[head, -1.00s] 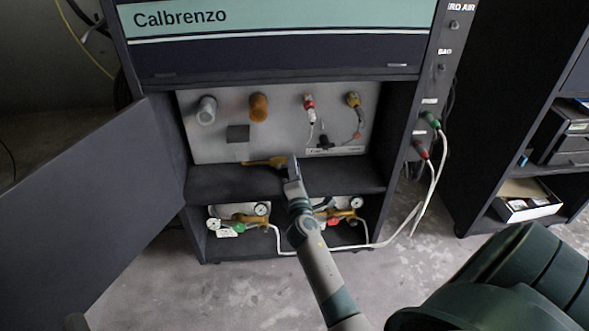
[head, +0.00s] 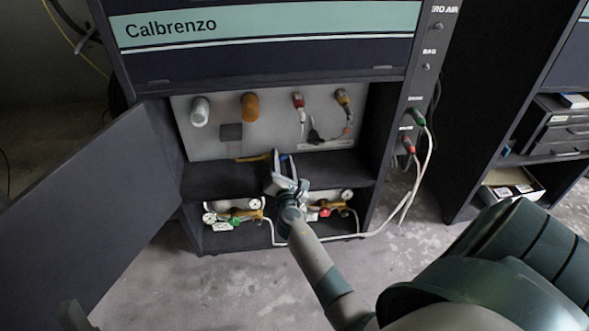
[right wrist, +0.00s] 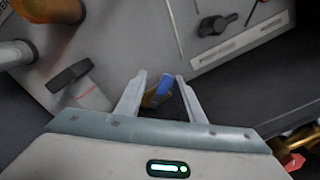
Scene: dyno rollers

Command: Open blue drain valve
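The drain valve's blue handle (right wrist: 158,92) shows in the right wrist view on a brass-coloured body, between the fingers of my right gripper (right wrist: 160,80). The fingers are open, one on each side, with gaps to the handle. In the head view, my right gripper (head: 283,166) is at the front of the cabinet's inner shelf. A narrow blue strip (head: 276,159) shows between its fingers, with a brass-coloured pipe (head: 253,157) running left from it. The gripper partly hides the valve there. I cannot make out my left gripper.
The grey panel (head: 275,130) behind holds a white cylinder (head: 200,111), an orange one (head: 249,107) and fittings. Below the shelf are brass regulators (head: 238,213) with gauges. An open dark door (head: 95,205) stands left. White hoses (head: 411,190) hang at the right.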

